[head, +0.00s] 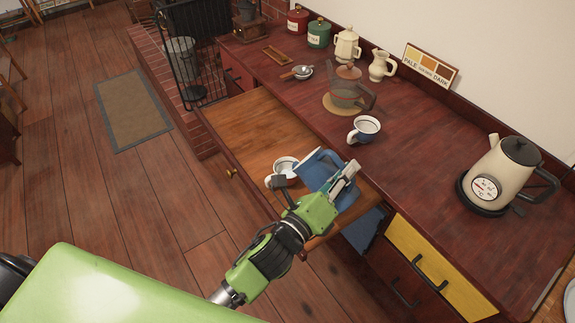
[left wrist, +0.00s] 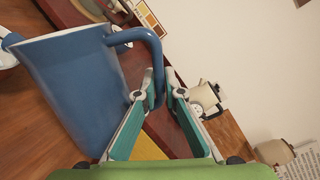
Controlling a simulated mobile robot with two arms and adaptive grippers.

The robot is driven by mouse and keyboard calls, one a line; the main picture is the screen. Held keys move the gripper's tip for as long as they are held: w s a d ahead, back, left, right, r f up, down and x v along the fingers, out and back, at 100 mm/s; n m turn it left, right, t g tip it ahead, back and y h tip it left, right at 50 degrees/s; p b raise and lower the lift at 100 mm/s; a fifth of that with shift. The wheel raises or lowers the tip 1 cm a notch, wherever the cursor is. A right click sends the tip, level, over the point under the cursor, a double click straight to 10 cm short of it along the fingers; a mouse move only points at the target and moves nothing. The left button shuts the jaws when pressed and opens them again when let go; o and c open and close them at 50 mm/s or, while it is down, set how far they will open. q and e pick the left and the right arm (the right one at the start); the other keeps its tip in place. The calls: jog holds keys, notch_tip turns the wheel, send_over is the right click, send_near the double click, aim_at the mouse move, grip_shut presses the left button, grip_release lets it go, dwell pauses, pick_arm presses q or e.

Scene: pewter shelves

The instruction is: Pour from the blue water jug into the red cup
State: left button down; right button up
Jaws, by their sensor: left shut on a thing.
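The blue jug (head: 313,172) is in my left gripper (head: 347,184), above the open drawer. In the left wrist view the jug (left wrist: 75,85) fills the left side, and its handle (left wrist: 150,45) runs down between the fingers of my left gripper (left wrist: 160,88), which are shut on it. A cup (head: 284,165), white inside with some red low on its side, is in the drawer area just left of the jug, which partly hides it. Another white cup with blue (head: 366,127) stands on the counter. The jug's contents cannot be seen. My right gripper is not in view.
The wooden drawer (head: 245,122) is pulled out. The dark red counter (head: 425,150) holds a glass carafe (head: 346,92) on a round mat, a cream kettle (head: 505,170) at the right, and cream pots (head: 347,45) along the wall. Counter between cup and kettle is clear.

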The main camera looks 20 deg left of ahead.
pick_arm(q)
jog(key=shift+w+a+r+n+p, duration=0.1)
jog(key=shift+a+r+n+p, duration=0.2)
jog(key=shift+r, duration=0.15)
jog(key=shift+w+a+r+n+p, duration=0.15)
jog(key=shift+r+n, duration=0.15)
jog(key=shift+r, duration=0.15)
dwell(1.7)
jog(key=d+f+m+b, duration=0.1)
jog(key=s+d+f+m+b, duration=0.1)
jog(key=f, duration=0.1)
jog(key=shift+m, duration=0.3)
jog(key=shift+d+r, duration=0.1)
jog(key=shift+r, duration=0.05)
jog(key=shift+d+m, duration=0.1)
jog(key=shift+m, duration=0.3)
